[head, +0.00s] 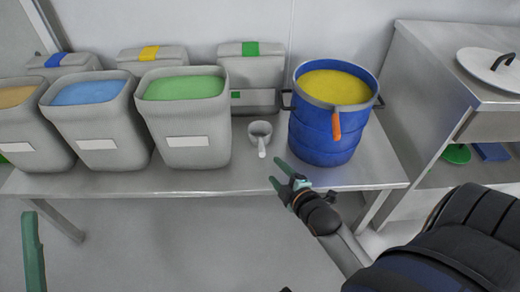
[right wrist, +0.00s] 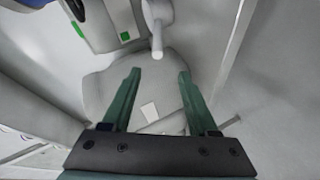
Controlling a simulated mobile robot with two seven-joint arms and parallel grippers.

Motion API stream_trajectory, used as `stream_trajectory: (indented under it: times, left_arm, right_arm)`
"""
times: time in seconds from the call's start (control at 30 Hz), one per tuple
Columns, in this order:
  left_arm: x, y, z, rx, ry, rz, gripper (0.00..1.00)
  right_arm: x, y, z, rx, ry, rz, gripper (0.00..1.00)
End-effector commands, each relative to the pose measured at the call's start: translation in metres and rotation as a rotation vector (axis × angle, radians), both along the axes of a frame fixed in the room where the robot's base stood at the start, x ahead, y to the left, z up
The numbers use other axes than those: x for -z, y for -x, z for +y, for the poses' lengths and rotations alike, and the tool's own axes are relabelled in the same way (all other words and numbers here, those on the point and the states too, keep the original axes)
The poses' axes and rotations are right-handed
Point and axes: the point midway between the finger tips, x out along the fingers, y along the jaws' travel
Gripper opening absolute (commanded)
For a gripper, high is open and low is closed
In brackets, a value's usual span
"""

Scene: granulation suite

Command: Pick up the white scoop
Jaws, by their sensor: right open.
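The white scoop (head: 260,131) sits on the steel bench between the bin of green powder (head: 184,110) and the blue drum (head: 322,125). Its handle points toward the front edge of the bench. My right gripper (head: 284,172) is open and empty, just in front of the scoop and slightly right of it. In the right wrist view the scoop's handle (right wrist: 157,42) shows beyond the gap between the open fingers (right wrist: 159,72), without touching them. Of my left gripper, only one green finger (head: 33,252) shows at the lower left, away from the scoop.
Bins of blue (head: 95,125) and tan powder (head: 22,120) stand on the bench (head: 235,178) at left. Lidded bins stand behind, one with a green tag (head: 250,50). The drum has an orange-handled tool (head: 337,125) at its rim. A steel cabinet (head: 415,75) stands right.

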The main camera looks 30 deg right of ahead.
Motion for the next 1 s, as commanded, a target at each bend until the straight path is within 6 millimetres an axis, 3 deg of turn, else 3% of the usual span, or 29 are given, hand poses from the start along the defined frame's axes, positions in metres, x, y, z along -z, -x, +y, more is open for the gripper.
stream_trajectory:
  times: [0.17,0.5,0.73,1.0]
  left_arm:
    - [0.0,0.011,-0.002,0.017,0.003,-0.059,0.5]
    - [0.022,0.01,-0.004,0.041,0.022,-0.039,0.5]
    - [0.028,0.009,-0.004,0.047,0.028,-0.031,0.5]
    - [0.053,0.008,-0.005,0.065,0.042,-0.01,0.5]
  right_arm:
    - [0.008,-0.01,-0.007,0.0,0.045,-0.011,0.59]
    - [0.024,-0.06,-0.015,0.0,0.045,-0.011,0.59]
    - [0.028,-0.075,-0.018,-0.001,0.044,-0.009,0.59]
    - [0.04,-0.108,-0.026,-0.001,0.043,-0.01,0.59]
